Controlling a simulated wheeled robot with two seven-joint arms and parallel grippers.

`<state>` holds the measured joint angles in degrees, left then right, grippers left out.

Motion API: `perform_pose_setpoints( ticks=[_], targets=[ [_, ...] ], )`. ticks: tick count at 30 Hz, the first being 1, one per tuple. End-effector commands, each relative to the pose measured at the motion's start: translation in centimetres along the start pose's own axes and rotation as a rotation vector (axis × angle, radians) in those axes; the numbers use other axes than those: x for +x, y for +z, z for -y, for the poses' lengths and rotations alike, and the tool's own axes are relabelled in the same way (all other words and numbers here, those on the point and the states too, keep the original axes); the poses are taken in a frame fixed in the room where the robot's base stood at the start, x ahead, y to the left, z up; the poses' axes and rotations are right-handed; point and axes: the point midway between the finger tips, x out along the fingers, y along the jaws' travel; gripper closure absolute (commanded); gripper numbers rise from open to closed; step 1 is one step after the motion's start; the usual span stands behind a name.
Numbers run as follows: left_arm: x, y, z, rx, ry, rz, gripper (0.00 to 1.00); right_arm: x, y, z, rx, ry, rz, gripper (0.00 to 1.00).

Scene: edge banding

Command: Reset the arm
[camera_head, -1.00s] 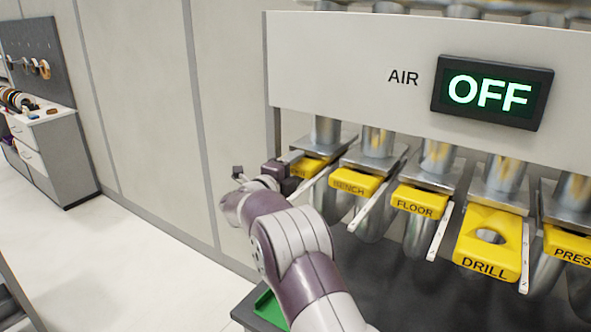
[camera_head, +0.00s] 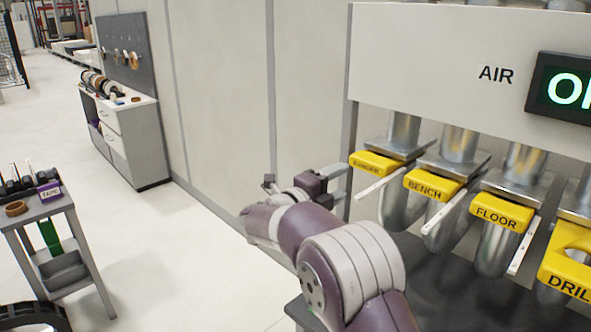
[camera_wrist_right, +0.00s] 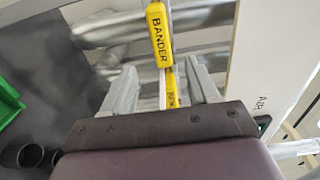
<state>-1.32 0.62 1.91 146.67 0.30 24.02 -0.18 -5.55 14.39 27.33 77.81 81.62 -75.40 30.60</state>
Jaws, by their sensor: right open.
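My right arm comes in from the bottom of the head view. My right gripper (camera_head: 340,180) is open and empty, just left of the yellow BANDER handle (camera_head: 376,164). In the right wrist view the two grey fingers (camera_wrist_right: 160,68) are spread apart, with the BANDER handle (camera_wrist_right: 159,35) beyond them, in line with the gap and not gripped. A second yellow tag (camera_wrist_right: 171,88) shows between the fingers. My left gripper is not in view.
Yellow BENCH (camera_head: 434,185), FLOOR (camera_head: 503,212) and DRILL (camera_head: 572,272) handles hang right of BANDER under the AIR panel (camera_head: 430,60). Its display (camera_head: 565,90) is cut off. A cart (camera_head: 45,208) and cabinet (camera_head: 130,135) stand left, with clear floor between.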

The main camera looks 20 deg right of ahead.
Motion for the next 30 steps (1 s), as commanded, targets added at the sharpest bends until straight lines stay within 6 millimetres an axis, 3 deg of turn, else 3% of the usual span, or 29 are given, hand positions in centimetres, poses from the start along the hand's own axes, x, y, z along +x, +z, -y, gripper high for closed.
perform_pose_setpoints(
  ticks=[3, 5, 8, 10, 12, 14, 15, 17, 18, 21, 24, 27, 30],
  targets=[
    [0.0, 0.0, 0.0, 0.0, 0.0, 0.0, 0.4, 0.0, 0.0, 0.0, -0.009, 0.001, 0.002, 0.4],
    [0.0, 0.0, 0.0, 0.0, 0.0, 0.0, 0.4, 0.0, 1.1, -0.4, -0.041, 0.02, 0.053, 0.4],
    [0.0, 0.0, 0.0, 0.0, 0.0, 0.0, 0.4, -1.4, 5.8, -3.1, -0.249, 0.038, 0.333, 0.4],
    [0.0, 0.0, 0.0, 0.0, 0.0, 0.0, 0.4, -5.0, 9.0, -7.0, -0.533, 0.043, 0.664, 0.4],
    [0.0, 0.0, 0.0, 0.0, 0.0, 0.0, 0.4, -10.2, 9.2, -12.1, -0.85, 0.055, 0.999, 0.4],
    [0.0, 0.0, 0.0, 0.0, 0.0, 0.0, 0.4, -14.3, 6.8, -16.1, -1.093, 0.075, 1.239, 0.4],
    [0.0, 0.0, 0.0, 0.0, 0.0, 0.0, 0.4, -16.7, 4.3, -18.5, -1.242, 0.094, 1.38, 0.4],
    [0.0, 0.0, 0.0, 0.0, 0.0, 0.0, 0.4, -19.6, -0.2, -21.4, -1.445, 0.128, 1.563, 0.4],
    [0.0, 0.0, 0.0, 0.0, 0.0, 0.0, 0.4, -21.1, -3.4, -22.8, -1.564, 0.154, 1.666, 0.4],
    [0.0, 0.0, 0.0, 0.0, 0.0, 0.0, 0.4, -23.4, -10.8, -24.9, -1.803, 0.218, 1.857, 0.4],
    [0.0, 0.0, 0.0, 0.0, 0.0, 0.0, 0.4, -24.4, -16.2, -25.6, -1.953, 0.264, 1.958, 0.4],
    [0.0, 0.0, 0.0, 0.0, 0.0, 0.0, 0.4, -24.6, -18.9, -25.4, -2.013, 0.264, 1.975, 0.4],
    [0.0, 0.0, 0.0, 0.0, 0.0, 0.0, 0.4, -24.3, -18.7, -24.8, -1.998, 0.247, 1.953, 0.4]
  ],
)
